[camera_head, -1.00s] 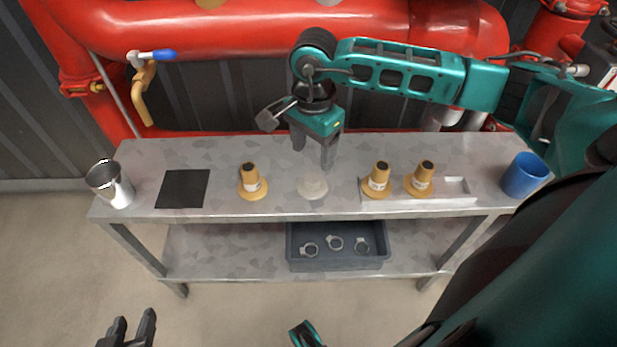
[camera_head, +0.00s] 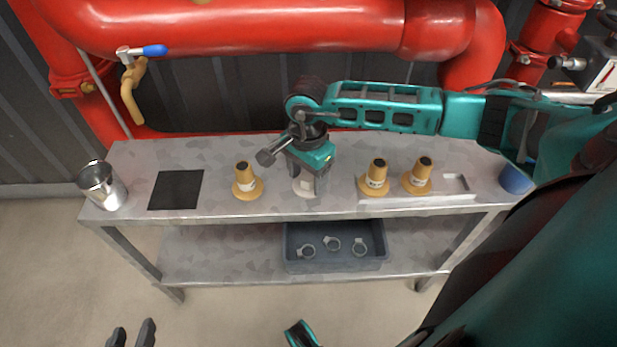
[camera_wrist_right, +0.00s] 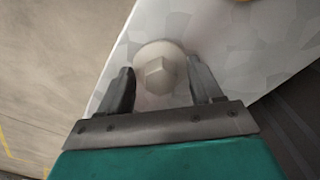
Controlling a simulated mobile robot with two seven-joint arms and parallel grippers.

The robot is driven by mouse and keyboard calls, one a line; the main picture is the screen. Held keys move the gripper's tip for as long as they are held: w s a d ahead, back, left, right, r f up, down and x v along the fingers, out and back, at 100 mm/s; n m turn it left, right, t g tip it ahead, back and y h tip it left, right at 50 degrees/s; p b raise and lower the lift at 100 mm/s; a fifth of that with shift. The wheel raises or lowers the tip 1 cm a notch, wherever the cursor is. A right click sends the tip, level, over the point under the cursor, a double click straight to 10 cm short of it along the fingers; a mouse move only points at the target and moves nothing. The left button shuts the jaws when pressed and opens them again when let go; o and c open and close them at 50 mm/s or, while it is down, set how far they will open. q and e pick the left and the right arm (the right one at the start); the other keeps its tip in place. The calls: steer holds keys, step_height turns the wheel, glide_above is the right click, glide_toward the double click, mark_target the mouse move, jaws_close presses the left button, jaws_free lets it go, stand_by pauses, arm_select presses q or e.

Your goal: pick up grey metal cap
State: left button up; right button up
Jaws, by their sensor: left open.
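The grey metal cap (camera_wrist_right: 160,72) shows in the right wrist view as a round flange with a raised hex centre. It lies on the metal table (camera_head: 225,208). My right gripper (camera_wrist_right: 163,84) is open, with one finger on each side of the cap's hex part; I cannot tell whether they touch it. In the head view the right gripper (camera_head: 308,186) points down over the cap and hides most of it. My left gripper (camera_head: 131,334) is open and empty at the bottom left, in front of the table.
One yellow fitting (camera_head: 246,182) stands left of the right gripper. Two more, a middle one (camera_head: 375,180) and a right one (camera_head: 418,177), stand at a white tray (camera_head: 455,186). A steel cup (camera_head: 102,186), black mat (camera_head: 176,190) and blue cup (camera_head: 515,179) flank them. A grey bin (camera_head: 300,266) is below.

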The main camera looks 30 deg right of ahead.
arm_select(q)
steer(key=shift+a, duration=0.1)
arm_select(e)
steer(key=c, duration=1.1)
steer(key=shift+r, duration=0.15)
